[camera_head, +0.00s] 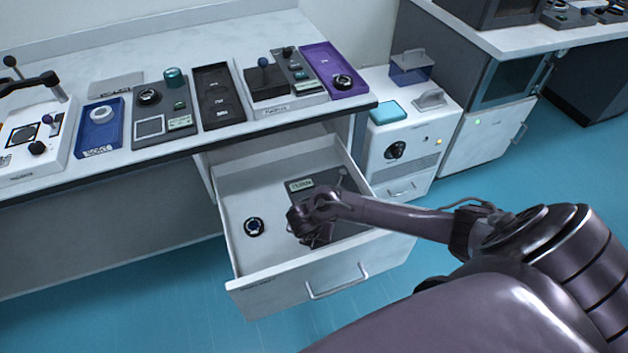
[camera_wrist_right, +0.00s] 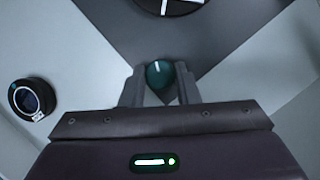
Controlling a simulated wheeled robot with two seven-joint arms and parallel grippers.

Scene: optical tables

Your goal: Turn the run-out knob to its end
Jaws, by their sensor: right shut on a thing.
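The run-out knob (camera_wrist_right: 159,74) is teal with a short white mark. It shows in the right wrist view between the two grey fingers of my right gripper (camera_wrist_right: 160,88), which is shut on it. The knob is on a dark grey unit (camera_wrist_right: 225,40), which lies in the open drawer (camera_head: 340,283). In the head view my right gripper (camera_head: 306,228) is over the left front part of this unit (camera_head: 345,228), and my arm hides the knob there. My left gripper is in neither view.
A loose round black piece (camera_head: 254,226) with a blue centre lies left of the unit in the drawer. Above the drawer, the bench (camera_head: 190,145) holds trays and devices. A white cabinet (camera_head: 425,130) stands to the right.

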